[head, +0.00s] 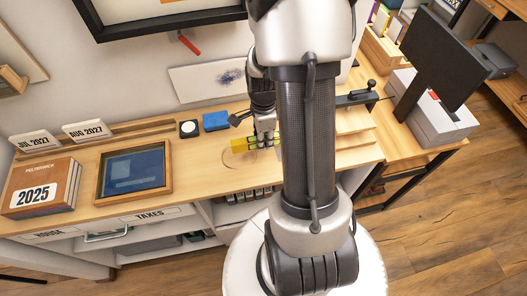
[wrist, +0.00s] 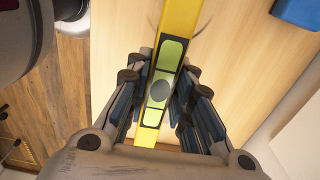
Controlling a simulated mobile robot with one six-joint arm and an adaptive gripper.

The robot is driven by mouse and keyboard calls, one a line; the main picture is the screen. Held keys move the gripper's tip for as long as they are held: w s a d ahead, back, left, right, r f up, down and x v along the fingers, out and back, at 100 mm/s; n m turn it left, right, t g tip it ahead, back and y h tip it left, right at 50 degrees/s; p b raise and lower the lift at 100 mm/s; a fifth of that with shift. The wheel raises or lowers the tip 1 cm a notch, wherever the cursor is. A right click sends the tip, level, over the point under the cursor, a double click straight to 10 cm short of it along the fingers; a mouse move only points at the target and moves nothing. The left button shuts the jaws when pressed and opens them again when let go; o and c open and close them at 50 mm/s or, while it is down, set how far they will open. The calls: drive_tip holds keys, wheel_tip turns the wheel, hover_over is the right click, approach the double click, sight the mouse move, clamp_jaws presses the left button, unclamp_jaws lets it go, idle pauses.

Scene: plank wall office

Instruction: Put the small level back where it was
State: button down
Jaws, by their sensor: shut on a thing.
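The small level (head: 240,145) is a yellow bar with a green panel, seen over the wooden desk in the head view. It fills the middle of the wrist view (wrist: 168,55), with a round grey spot on the green panel. My gripper (head: 266,138) is shut on the level, with its fingers on both sides of it (wrist: 160,88). I cannot tell whether the level touches the desk or hangs just above it. My own arm hides part of the desk to the right of the gripper.
The desk (head: 195,150) holds a blue block (head: 215,121), a round white-topped puck (head: 189,128), a framed tablet (head: 134,171) and a 2025 box (head: 40,189). A faint ring mark (head: 228,160) lies near the level. A monitor (head: 445,55) stands right.

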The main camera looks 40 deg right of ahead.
sight(263, 155)
drive_tip(key=shift+f+b, duration=0.8)
drive_tip(key=shift+f, duration=1.9)
drive_tip(key=shift+f, duration=0.15)
drive_tip(key=c, duration=1.4)
unclamp_jaws()
